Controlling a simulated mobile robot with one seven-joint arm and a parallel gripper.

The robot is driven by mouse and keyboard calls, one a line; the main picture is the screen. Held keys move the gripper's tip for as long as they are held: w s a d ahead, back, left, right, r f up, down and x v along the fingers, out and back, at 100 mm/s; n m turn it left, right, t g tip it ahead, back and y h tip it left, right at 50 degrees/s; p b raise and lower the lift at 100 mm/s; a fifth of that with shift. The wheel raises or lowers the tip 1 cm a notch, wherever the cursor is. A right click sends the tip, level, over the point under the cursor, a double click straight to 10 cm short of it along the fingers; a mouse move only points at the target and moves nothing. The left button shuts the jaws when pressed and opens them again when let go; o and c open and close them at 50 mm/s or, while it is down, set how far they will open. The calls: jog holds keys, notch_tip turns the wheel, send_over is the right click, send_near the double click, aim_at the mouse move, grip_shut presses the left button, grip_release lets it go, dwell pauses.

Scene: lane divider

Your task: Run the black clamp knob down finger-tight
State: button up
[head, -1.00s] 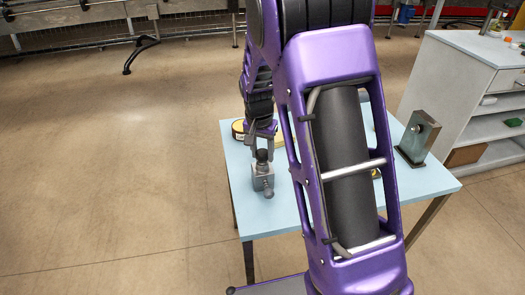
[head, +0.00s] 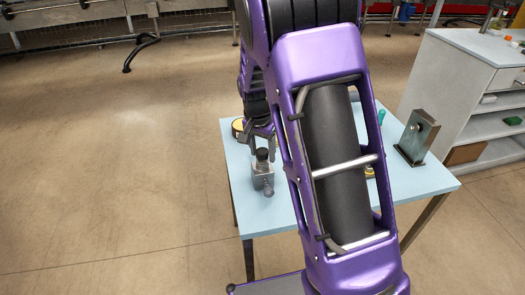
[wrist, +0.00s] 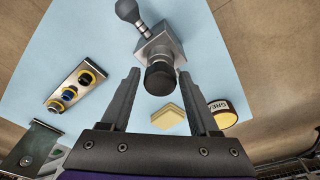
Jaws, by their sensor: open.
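The black clamp knob (head: 262,154) sits on top of a grey metal clamp block (head: 263,180) near the left edge of the light blue table (head: 290,222). In the wrist view the knob (wrist: 160,79) shows as a black ribbed cylinder on the block (wrist: 157,45), with a ball-ended lever (wrist: 130,14) at its side. My gripper (wrist: 160,84) is open and empty. Its fingers appear on both sides of the knob with gaps. In the head view my gripper (head: 262,140) is just above the knob and partly hidden by my arm.
A yellow sponge-like block (wrist: 172,115) and a round labelled tin (wrist: 221,113) lie near the clamp. A metal plate with several rings (wrist: 76,88) is further along. An upright metal bracket (head: 416,137) stands at the table's right. A grey cabinet (head: 470,75) stands beyond.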

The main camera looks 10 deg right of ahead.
jog(key=shift+n, duration=0.9)
jog(key=shift+n+b, duration=0.4)
jog(key=shift+n, duration=0.4)
jog(key=shift+n+y, duration=0.4)
jog(key=shift+n, duration=0.5)
jog(key=shift+n, duration=0.9)
